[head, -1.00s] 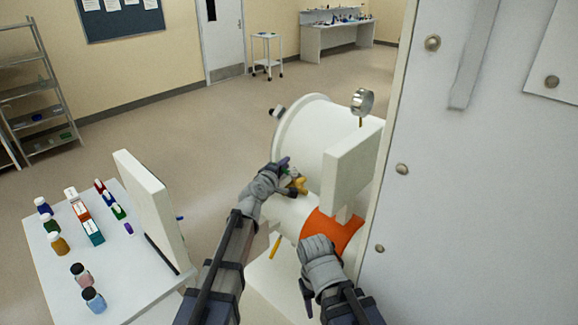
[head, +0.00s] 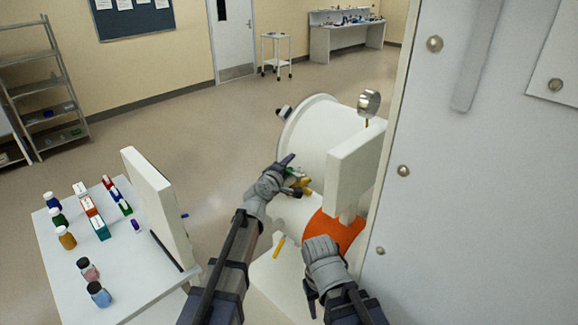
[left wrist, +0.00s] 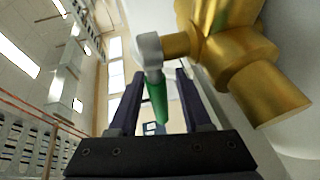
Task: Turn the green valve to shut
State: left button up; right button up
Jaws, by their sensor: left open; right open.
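The green valve handle (left wrist: 157,97) stands between the two dark fingers of my left gripper (left wrist: 158,78) in the left wrist view. The gripper is open, with a finger on either side of the handle. The handle hangs from a grey hub beside a brass valve body (left wrist: 235,55). In the head view, my left gripper (head: 289,166) is at the brass body (head: 303,187) on the side of the white cylinder, and the handle is mostly hidden there. My right gripper (head: 311,292) is open, low in front of the orange band, and looks empty.
The white cylinder (head: 318,135) carries a round gauge (head: 369,103) beside a pale upright panel (head: 355,165). A large white wall (head: 480,200) closes the right side. A white table (head: 70,290) with several bottles and small boxes stands at left. The floor behind is open.

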pick_arm(q)
jog(key=shift+s, duration=0.1)
jog(key=p+v, duration=0.1)
jog(key=v, duration=0.6)
jog(key=shift+s+a+r, duration=0.1)
jog(key=shift+s+a, duration=0.05)
jog(key=shift+s, duration=0.25)
jog(key=shift+w, duration=0.1)
